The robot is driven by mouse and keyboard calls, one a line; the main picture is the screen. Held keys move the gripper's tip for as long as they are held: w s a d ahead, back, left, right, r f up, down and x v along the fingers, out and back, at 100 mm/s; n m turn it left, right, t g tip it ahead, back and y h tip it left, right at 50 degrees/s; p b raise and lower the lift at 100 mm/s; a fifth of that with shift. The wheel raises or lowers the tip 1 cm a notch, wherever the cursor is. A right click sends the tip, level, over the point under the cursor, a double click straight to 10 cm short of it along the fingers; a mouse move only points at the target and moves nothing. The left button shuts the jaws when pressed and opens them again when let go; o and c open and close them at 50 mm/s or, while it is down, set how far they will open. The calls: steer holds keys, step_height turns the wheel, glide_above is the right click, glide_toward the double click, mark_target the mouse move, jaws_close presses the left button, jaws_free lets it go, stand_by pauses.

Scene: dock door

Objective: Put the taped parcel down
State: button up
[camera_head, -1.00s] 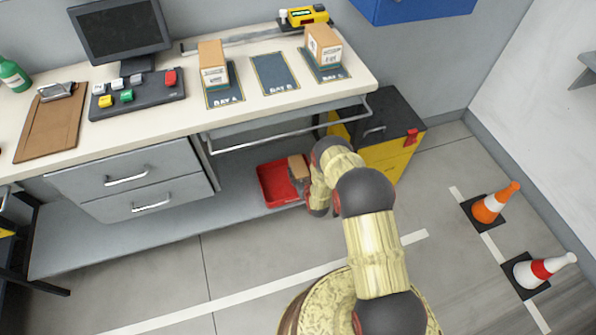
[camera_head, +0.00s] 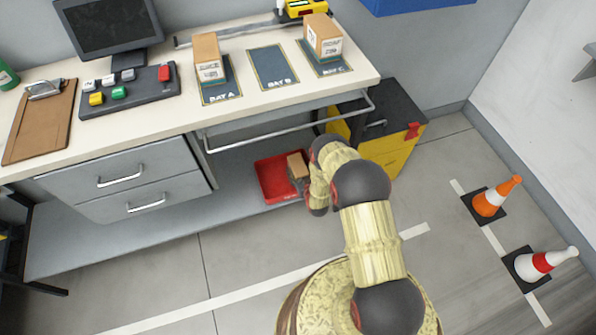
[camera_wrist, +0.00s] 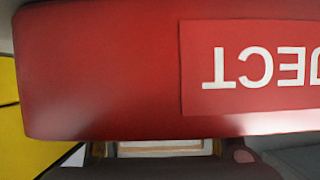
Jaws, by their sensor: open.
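A brown parcel (camera_head: 297,165) is at the right side of the red tray (camera_head: 272,182) on the shelf under the bench. In the wrist view a tan and pale strip, probably the parcel (camera_wrist: 165,147), shows at the lower edge between the jaws. My gripper (camera_head: 304,186) is at the tray's right side, beside the parcel, with its jaws open. The tray wall with upside-down white lettering (camera_wrist: 255,67) fills most of the wrist view. The parcel's underside is hidden, and I cannot make out its tape.
Boxes stand at bay A (camera_head: 207,59) and bay C (camera_head: 322,37) on the bench; bay B (camera_head: 272,68) is empty. A rail (camera_head: 290,128) runs along the bench front above the shelf. A yellow and black cabinet (camera_head: 384,135) stands right of the tray. Two cones (camera_head: 495,197) stand farther right.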

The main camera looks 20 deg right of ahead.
steer(key=shift+r, duration=0.15)
steer(key=p+v, duration=0.4)
steer(key=v, duration=0.8)
steer(key=shift+p, duration=0.3)
